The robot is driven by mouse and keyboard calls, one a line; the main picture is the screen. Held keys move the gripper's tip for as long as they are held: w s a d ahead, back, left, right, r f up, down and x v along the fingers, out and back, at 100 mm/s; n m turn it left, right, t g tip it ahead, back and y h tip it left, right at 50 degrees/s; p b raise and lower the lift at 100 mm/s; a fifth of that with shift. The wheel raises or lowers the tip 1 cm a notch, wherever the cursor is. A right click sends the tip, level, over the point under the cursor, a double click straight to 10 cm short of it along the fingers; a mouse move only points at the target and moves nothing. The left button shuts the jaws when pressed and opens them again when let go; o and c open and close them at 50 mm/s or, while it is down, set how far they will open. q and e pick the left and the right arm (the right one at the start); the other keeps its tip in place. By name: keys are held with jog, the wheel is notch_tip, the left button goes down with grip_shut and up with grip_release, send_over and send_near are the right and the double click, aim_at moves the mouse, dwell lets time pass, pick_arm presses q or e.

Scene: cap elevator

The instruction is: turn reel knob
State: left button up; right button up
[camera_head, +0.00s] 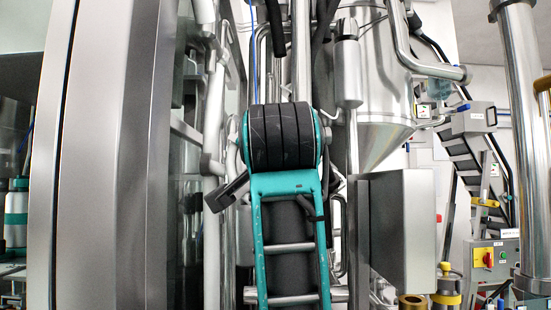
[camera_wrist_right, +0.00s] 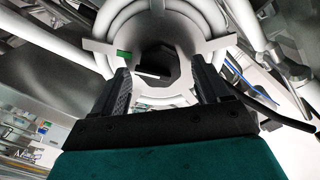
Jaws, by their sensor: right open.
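In the right wrist view my right gripper (camera_wrist_right: 161,67) is open, with its two dark fingers apart and nothing held between them. Beyond the fingertips is a round, pale grey ringed part (camera_wrist_right: 195,18) with a dark faceted centre (camera_wrist_right: 158,60), which may be the reel knob. The centre appears between the two fingers. I cannot tell whether either finger touches the part. A small green piece (camera_wrist_right: 123,54) shows beside the left fingertip. In the head view I cannot make out the reel knob or either gripper.
In the head view a teal frame (camera_head: 258,250) with black bands (camera_head: 282,137) at its top stands in the middle. A tall steel panel (camera_head: 120,150) is at left. A grey box (camera_head: 403,230) and a steel hopper (camera_head: 375,80) are at right. Pipes crowd the middle.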

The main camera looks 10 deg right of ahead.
jog(key=c, duration=1)
jog(key=shift+n, duration=0.3)
